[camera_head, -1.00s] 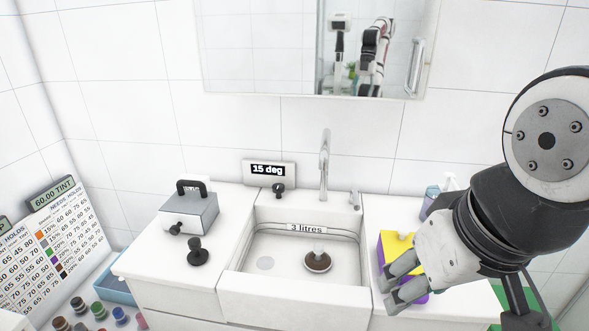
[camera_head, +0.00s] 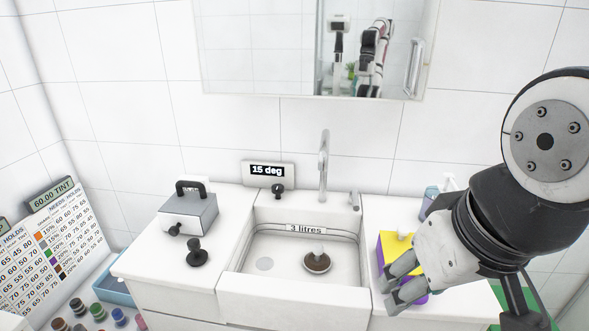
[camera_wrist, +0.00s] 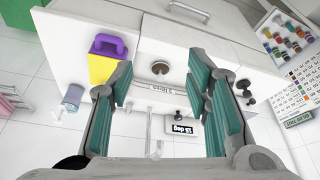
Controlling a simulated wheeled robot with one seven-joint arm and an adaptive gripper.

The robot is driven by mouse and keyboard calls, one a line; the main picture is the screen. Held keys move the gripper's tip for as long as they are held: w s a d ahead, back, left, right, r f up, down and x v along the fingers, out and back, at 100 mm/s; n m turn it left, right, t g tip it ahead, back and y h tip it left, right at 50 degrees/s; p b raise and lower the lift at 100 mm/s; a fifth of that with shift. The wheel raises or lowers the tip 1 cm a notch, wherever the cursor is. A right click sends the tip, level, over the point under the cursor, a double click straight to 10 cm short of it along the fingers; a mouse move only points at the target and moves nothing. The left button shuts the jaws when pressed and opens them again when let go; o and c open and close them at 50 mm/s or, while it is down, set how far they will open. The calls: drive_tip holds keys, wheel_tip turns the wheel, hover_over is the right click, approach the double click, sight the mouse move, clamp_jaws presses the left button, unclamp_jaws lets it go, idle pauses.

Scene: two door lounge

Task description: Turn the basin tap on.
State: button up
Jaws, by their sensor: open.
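The basin tap (camera_head: 323,165) is a tall chrome spout at the back of the white basin (camera_head: 252,290). A small chrome lever (camera_head: 355,200) stands on the rim to its right. No water shows running. A dark knob (camera_head: 278,190) sits below a display reading 15 deg (camera_head: 268,170). My gripper (camera_head: 388,289) is open and empty, right of the basin and nearer the front than the tap. In the wrist view the spout (camera_wrist: 149,128) shows between the fingers of my gripper (camera_wrist: 160,84), some way off.
A brown plug with a pale knob (camera_head: 317,261) is in the basin, by a 3 litres mark. A yellow and purple box (camera_head: 390,245) stands beside my fingers. A grey box with a black handle (camera_head: 188,212) and a black stopper (camera_head: 197,252) stand left. A mirror cabinet (camera_head: 260,50) hangs above.

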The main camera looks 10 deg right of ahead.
drive_tip(key=w+a+f+n+t+y+b, duration=0.15)
drive_tip(key=w+f, duration=0.25)
drive_tip(key=w, duration=0.4)
drive_tip(key=w+f+n+b, duration=0.1)
drive_tip(key=w+f+n, duration=0.15)
drive_tip(key=w, duration=0.55)
drive_tip(key=n+t+h+b, duration=0.85)
drive_tip(key=n+t, duration=0.25)
drive_tip(key=n, duration=0.5)
approach(357, 193)
drive_tip(key=shift+g+h, duration=0.25)
drive_tip(key=shift+h, duration=0.15)
drive_tip(key=x, duration=0.7)
drive_tip(key=shift+w+a+f+b, duration=0.15)
drive_tip(key=shift+w+b, duration=0.1)
drive_tip(key=shift+b, duration=0.1)
clamp_jaws()
